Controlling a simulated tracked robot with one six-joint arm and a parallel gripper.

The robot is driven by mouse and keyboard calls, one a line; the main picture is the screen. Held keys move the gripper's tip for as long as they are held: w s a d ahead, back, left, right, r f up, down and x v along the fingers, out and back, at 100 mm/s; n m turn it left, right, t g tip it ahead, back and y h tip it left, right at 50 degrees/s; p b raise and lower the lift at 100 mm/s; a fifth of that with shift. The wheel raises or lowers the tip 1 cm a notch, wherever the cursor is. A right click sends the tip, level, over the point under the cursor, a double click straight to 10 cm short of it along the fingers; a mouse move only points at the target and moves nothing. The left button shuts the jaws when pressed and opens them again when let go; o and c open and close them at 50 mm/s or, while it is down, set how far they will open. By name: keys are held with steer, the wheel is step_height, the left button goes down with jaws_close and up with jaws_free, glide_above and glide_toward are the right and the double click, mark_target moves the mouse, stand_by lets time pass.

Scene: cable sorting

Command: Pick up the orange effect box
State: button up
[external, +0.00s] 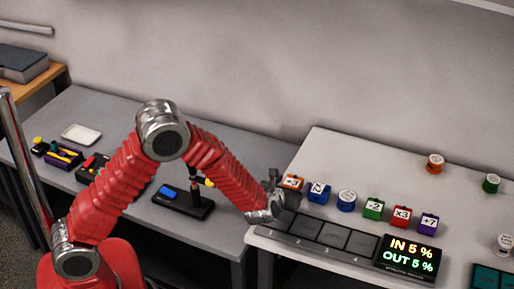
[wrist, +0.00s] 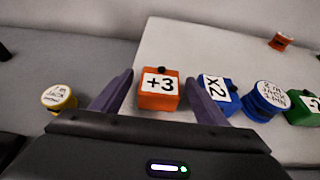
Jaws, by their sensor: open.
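The orange effect box (wrist: 158,91) is a cube with a black knob on top and a white "+3" label. In the wrist view it stands between and just beyond my open gripper's (wrist: 165,98) two dark fingers. In the external view the orange box (external: 292,183) is at the left end of a row on the light table, partly hidden by my gripper (external: 274,190). My gripper is empty. A blue "x2" box (wrist: 213,88) stands close on the right, beside and partly behind the right finger.
The row continues right with a blue round piece (external: 347,200), a green box (external: 373,208), a red box (external: 400,216) and a purple box (external: 428,224). A slotted panel (external: 318,231) and a lit display (external: 406,257) lie in front. A yellow round piece (wrist: 58,98) is at left.

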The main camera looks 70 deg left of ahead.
mark_target(292, 182)
steer(key=c, duration=1.2)
steer(key=shift+r, duration=0.15)
steer(key=shift+c, duration=0.2)
step_height(292, 182, up, 10)
steer(key=shift+f, duration=0.1)
stand_by(0.4)
